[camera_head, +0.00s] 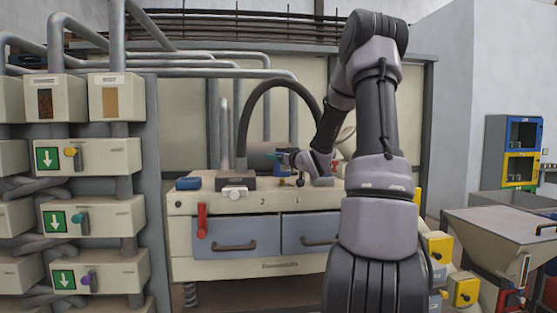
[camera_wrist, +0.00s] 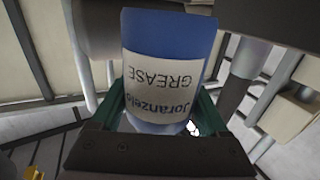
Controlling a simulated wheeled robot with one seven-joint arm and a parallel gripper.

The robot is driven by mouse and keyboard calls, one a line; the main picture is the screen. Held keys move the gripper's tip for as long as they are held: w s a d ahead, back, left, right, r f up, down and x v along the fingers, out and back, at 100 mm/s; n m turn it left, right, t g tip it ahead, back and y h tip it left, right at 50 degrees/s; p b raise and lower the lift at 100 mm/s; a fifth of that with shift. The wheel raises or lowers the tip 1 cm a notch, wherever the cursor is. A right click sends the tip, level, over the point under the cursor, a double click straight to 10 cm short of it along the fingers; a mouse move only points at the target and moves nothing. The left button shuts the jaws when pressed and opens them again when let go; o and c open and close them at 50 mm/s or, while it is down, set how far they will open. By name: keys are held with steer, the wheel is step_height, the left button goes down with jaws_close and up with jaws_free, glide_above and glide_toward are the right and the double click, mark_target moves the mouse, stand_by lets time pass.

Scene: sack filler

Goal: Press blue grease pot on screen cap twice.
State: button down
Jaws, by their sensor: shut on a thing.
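The blue grease pot (camera_wrist: 170,35) fills the upper middle of the wrist view, with a white label reading "Joranzelo GREASE" upside down. My gripper (camera_wrist: 160,108) is shut on it, with a green finger on each side. In the head view the gripper (camera_head: 284,159) is small, above the back part of the cream bench, and only a little of the pot shows at it. I cannot tell which part is the screen cap; small dark knobs (camera_head: 299,182) stand on the bench top below the gripper. Contact between pot and any cap cannot be seen.
The cream bench (camera_head: 185,202) has two grey drawers (camera_head: 240,236) and a red handle (camera_head: 202,221). A blue box (camera_head: 188,183) and a dark block (camera_head: 237,180) stand on its left. A black hose (camera_head: 262,84) arches behind. A hopper (camera_head: 500,230) stands at right.

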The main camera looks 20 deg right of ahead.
steer(key=shift+r, duration=0.15)
steer(key=shift+r, duration=2.4)
